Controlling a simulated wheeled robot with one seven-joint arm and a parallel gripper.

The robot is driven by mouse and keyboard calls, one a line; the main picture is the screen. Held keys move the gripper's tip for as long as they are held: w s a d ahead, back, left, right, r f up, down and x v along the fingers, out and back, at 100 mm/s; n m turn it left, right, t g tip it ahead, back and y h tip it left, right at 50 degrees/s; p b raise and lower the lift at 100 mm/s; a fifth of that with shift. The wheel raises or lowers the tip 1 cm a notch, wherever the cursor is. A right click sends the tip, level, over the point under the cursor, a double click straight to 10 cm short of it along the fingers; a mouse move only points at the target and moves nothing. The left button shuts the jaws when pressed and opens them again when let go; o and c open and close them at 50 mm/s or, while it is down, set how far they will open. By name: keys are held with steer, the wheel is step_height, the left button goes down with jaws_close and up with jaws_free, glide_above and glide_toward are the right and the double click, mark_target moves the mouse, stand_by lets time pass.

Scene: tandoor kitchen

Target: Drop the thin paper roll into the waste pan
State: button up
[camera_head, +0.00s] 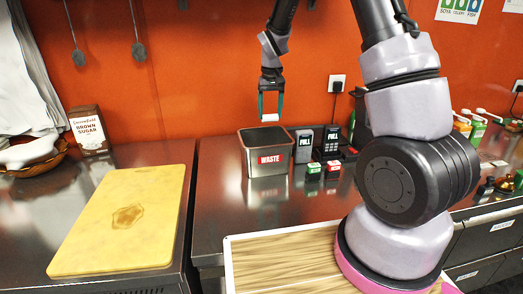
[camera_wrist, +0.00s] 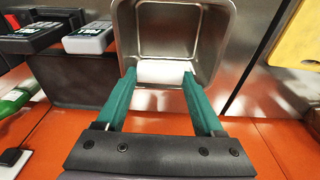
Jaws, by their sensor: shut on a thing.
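The thin paper roll (camera_head: 270,117) is a small white cylinder held between the green fingertips of my gripper (camera_head: 271,105). In the wrist view the roll (camera_wrist: 163,72) lies crosswise between the two fingers of my gripper (camera_wrist: 162,80), which are shut on it. The waste pan (camera_head: 266,160) is a square steel container with a red WASTE label, standing on the steel counter. My gripper points down above the pan's back part. In the wrist view the pan's opening (camera_wrist: 172,28) lies beyond the roll and looks empty where it shows.
A yellow cutting board (camera_head: 125,220) lies on the left counter. A brown sugar box (camera_head: 89,130) stands behind it. The orange wall is close behind.

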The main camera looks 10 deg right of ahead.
steer(key=shift+f, duration=2.95)
steer(key=o, duration=1.3)
steer(key=r, duration=0.7)
steer(key=s+r, duration=0.1)
steer(key=r, duration=0.2)
steer(key=shift+s+r, duration=0.1)
steer(key=shift+r, duration=0.25)
